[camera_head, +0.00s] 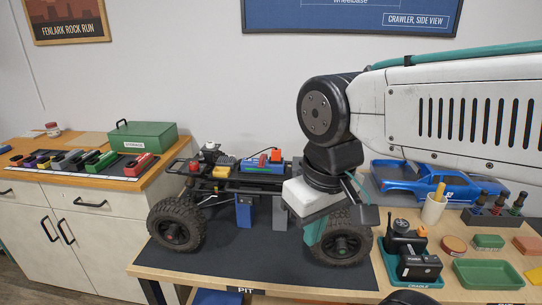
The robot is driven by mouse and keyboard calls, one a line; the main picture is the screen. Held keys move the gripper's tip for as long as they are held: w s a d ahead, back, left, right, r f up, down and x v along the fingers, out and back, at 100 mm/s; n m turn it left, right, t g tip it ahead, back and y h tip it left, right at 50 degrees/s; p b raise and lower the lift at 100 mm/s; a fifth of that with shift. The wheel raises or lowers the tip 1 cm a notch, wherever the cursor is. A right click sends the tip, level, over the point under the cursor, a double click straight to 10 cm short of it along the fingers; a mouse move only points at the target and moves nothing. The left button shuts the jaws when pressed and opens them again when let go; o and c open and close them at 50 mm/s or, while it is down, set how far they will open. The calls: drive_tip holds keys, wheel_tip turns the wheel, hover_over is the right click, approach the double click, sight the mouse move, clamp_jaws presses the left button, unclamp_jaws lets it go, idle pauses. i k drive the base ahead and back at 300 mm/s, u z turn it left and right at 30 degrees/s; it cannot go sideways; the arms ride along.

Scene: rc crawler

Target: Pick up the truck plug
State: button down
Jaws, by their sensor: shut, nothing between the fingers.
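The RC crawler truck (225,183) stands on the dark mat, with its body shell off and big black tires showing. A blue block (254,167) sits on its chassis, with a small red piece (262,160) and an orange block (276,155) at its top. One of these may be the truck plug; I cannot tell which. My gripper (314,234) hangs over the truck's right end, near the right front tire, and covers part of the chassis. Its fingers are shut and I see nothing held.
A blue truck body (415,178) lies behind my arm. The left counter (155,176) holds a green box (143,136) and several colored packs. Mat left of the truck is clear.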

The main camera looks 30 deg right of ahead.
sight(276, 154)
drive_tip(key=k, duration=1.05)
drive_tip(key=u, duration=0.65)
drive_tip(key=i, duration=1.4)
drive_tip(key=z, duration=1.1)
drive_tip(key=i, duration=0.4)
drive_tip(key=z, duration=0.5)
